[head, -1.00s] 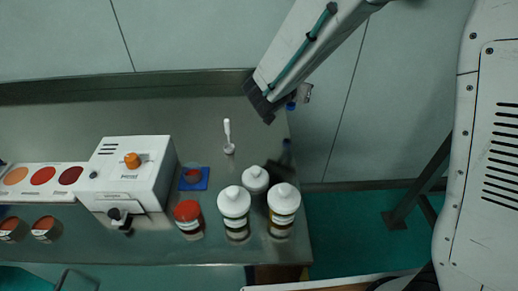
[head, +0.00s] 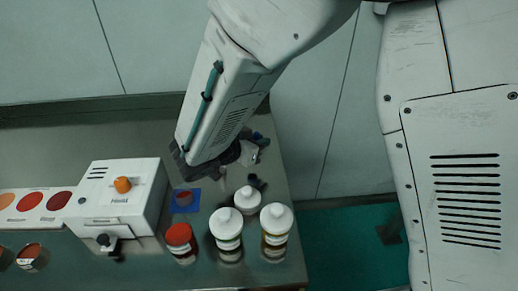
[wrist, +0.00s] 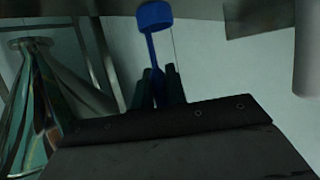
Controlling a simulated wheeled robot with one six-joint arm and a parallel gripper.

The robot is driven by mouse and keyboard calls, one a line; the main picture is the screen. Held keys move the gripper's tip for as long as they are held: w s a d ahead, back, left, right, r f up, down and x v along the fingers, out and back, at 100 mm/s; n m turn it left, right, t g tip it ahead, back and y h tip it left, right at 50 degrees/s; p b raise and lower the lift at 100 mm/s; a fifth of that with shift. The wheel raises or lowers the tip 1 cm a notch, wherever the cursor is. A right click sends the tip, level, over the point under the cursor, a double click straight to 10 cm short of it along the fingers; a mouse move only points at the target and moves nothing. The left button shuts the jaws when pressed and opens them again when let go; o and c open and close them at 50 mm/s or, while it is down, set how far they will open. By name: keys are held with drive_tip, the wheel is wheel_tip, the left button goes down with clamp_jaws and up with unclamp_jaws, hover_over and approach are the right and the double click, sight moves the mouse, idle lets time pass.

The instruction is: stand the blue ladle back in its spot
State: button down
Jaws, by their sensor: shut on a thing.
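The blue ladle (wrist: 154,18) is held between the two dark fingers of my gripper (wrist: 158,82) in the wrist view. Its round blue bowl is at the top of that picture, and its thin handle runs down between the fingers. In the head view my gripper (head: 248,152) is over the right end of the metal table, behind the white-capped bottles. A bit of the blue ladle (head: 258,136) shows beside it; my arm hides the rest. I cannot make out the ladle's spot.
Two large white-capped bottles (head: 227,228) (head: 276,230), a smaller white jar (head: 248,199) and a red-capped jar (head: 181,238) stand near the table's front. A white machine (head: 120,205) is at left. A blue mat (head: 181,209) bears a reddish dish.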

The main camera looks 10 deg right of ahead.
drive_tip(key=shift+f, duration=1.25)
drive_tip(key=shift+f, duration=0.15)
drive_tip(key=c, duration=1.4)
unclamp_jaws()
drive_tip(key=shift+c, duration=0.2)
